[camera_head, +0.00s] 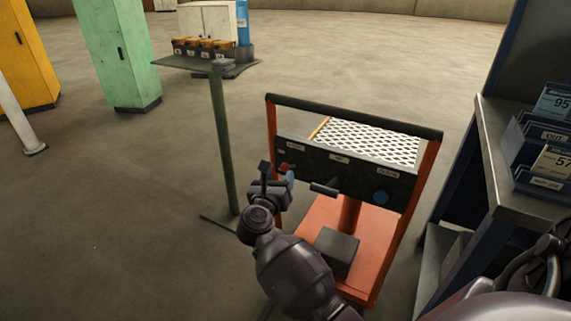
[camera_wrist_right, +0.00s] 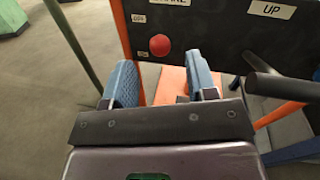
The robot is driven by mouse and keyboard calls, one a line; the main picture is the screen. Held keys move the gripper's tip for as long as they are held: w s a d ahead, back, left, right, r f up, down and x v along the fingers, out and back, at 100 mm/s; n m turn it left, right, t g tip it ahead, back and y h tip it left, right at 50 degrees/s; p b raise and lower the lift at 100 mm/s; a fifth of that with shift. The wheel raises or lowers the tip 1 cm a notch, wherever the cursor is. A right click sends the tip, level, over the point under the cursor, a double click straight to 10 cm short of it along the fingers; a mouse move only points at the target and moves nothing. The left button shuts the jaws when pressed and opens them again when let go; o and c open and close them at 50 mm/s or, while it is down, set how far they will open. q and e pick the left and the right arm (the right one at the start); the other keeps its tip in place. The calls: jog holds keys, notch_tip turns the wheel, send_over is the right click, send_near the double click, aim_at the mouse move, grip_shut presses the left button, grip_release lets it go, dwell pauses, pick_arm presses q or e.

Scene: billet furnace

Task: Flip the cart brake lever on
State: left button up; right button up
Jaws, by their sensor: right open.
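The cart (camera_head: 334,250) has an orange frame, a black top handle and a black control panel (camera_head: 345,172). The brake lever's red knob (camera_head: 284,167) is at the panel's left end; in the right wrist view the red knob (camera_wrist_right: 159,45) shows under a partly cut-off label, beside two small position labels. My right gripper (camera_head: 277,178) is in front of the panel's left end. In the wrist view its blue-padded fingers (camera_wrist_right: 162,84) are open and empty. The knob appears beyond the fingertips, between them and apart from them. My left gripper is not in view.
A black lever (camera_head: 323,188) sticks out of the panel's middle, close right of my right gripper. A blue knob (camera_head: 381,198) is at the panel's right. A grey post (camera_head: 222,140) stands left of the cart; a workbench (camera_head: 497,165) with bins stands right.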

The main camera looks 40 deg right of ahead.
aim_at(284, 168)
jog(key=b+x, duration=0.1)
jog(key=x, duration=0.6)
jog(key=shift+w+d, duration=0.15)
jog(key=shift+d, duration=0.05)
jog(key=shift+c, duration=0.4)
grip_shut()
